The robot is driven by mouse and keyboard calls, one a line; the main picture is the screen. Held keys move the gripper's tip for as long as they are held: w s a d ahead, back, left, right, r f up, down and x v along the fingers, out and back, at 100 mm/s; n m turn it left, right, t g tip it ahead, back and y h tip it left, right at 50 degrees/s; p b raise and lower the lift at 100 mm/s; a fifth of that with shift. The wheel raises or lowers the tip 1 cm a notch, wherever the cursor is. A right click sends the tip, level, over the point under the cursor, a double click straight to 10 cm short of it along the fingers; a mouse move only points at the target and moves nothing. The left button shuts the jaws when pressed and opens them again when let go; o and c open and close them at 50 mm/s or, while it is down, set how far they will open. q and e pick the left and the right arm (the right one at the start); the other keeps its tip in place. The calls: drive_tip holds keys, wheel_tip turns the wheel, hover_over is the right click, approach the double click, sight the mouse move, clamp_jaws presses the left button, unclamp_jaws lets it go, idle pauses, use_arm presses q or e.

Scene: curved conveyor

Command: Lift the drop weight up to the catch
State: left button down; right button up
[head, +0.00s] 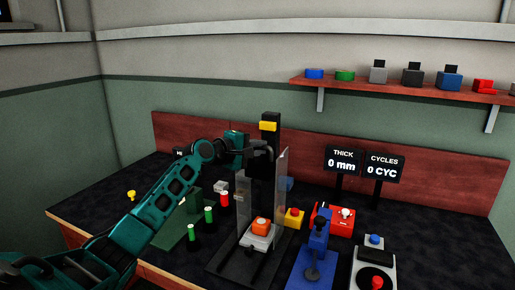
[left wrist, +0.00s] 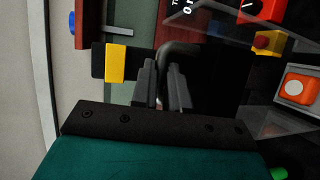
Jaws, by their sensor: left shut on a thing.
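The drop tester has a tall black column (head: 269,132) with a yellow block (head: 268,126) near its top, which looks like the catch. In the left wrist view the yellow block (left wrist: 115,63) is left of my fingers. My left gripper (head: 258,151) is in front of the column, just below the yellow block. It is shut on a dark grey curved handle (left wrist: 176,53), apparently the drop weight's. The weight's body is hard to make out behind my gripper and the clear guard (head: 281,170). My right gripper is out of view.
An orange piece (head: 260,225) sits on the tester's pale base block (head: 257,242) below. Green posts (head: 209,214) stand left; a yellow-and-red button box (head: 294,217) and blue press (head: 318,243) stand right. Displays (head: 343,161) read 0 mm and 0 CYC. The table's left is fairly clear.

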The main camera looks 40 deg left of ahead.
use_arm(q)
drive_tip(key=c, duration=1.1)
unclamp_jaws()
drive_tip(key=shift+r, duration=0.45)
drive_tip(key=v, duration=1.2)
drive_tip(key=shift+s+f, duration=0.1)
drive_tip(key=shift+s, duration=0.3)
drive_tip(key=s+d+f+m+g+y, duration=0.1)
drive_tip(key=s+d+f+m, duration=0.2)
drive_tip(key=f, duration=0.6)
drive_tip(key=s+d+f+m+g, duration=0.1)
drive_tip(key=s+d+f+m, duration=0.15)
drive_tip(key=d+f, duration=0.45)
drive_tip(key=s+d+f+m+g+y, duration=0.1)
drive_tip(key=d+f+m+g, duration=0.15)
drive_tip(key=f, duration=0.85)
drive_tip(key=s+d+f+m, duration=0.3)
drive_tip(key=s+d, duration=0.1)
drive_tip(key=d, duration=0.1)
drive_tip(key=s+d+f+m+h, duration=0.1)
drive_tip(key=s+d+f+m, duration=0.2)
drive_tip(key=s+d+m, duration=0.1)
drive_tip(key=s+d+f+m, duration=0.3)
drive_tip(key=s+d, duration=0.3)
drive_tip(key=d, duration=0.2)
drive_tip(key=shift+d+m, duration=0.25)
drive_tip(key=shift+m, duration=0.45)
